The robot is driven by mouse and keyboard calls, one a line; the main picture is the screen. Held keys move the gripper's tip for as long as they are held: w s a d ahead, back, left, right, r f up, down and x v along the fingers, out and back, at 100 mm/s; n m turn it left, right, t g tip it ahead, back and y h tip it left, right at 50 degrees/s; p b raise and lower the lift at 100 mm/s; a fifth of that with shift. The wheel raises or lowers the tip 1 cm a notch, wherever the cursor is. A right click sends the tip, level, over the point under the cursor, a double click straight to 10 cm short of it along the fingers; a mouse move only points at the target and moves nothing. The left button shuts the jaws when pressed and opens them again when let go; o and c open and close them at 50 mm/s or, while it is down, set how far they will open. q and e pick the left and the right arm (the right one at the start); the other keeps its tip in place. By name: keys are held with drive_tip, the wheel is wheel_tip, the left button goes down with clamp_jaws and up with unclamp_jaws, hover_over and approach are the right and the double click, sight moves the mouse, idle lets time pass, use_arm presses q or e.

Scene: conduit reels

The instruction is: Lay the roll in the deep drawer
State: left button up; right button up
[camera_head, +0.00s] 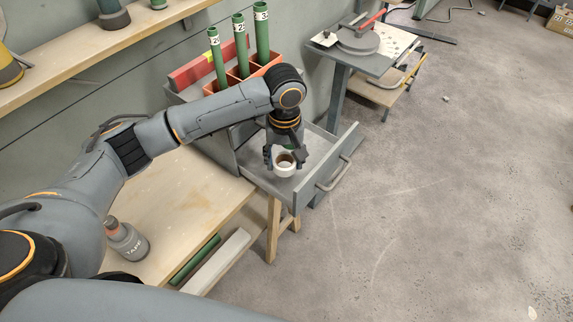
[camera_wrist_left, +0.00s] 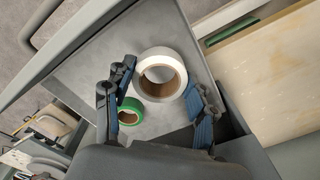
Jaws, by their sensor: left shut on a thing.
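A white tape roll with a brown core (camera_head: 284,172) is between the fingers of my left gripper (camera_head: 283,158), which is shut on it. The white roll (camera_wrist_left: 166,53) also shows between the fingertips (camera_wrist_left: 160,85) in the left wrist view. The roll is over the pulled-out grey drawer (camera_head: 314,146); whether it touches the drawer floor I cannot tell. A green roll (camera_wrist_left: 130,104) lies in the drawer beside it, mostly hidden by my gripper in the head view. My right gripper is not in view.
A red rack (camera_head: 268,62) with upright green tubes stands behind the drawer. The drawer's front carries a handle (camera_head: 333,174). A small side table (camera_head: 350,58) is at the back. The floor at right is mostly clear.

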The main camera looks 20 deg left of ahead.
use_arm(q)
drive_tip(key=shift+w+a+f, duration=0.15)
drive_tip(key=shift+w+f, duration=0.75)
drive_tip(key=shift+f, duration=0.15)
drive_tip(key=shift+f+p, duration=0.3)
drive_tip(key=shift+f, duration=1.3)
drive_tip(key=o, duration=1)
drive_tip(key=shift+f, duration=0.15)
drive_tip(key=shift+c, duration=0.2)
drive_tip(key=shift+w, duration=0.1)
wheel_tip(320, 180, up, 12)
drive_tip(key=shift+b, duration=0.45)
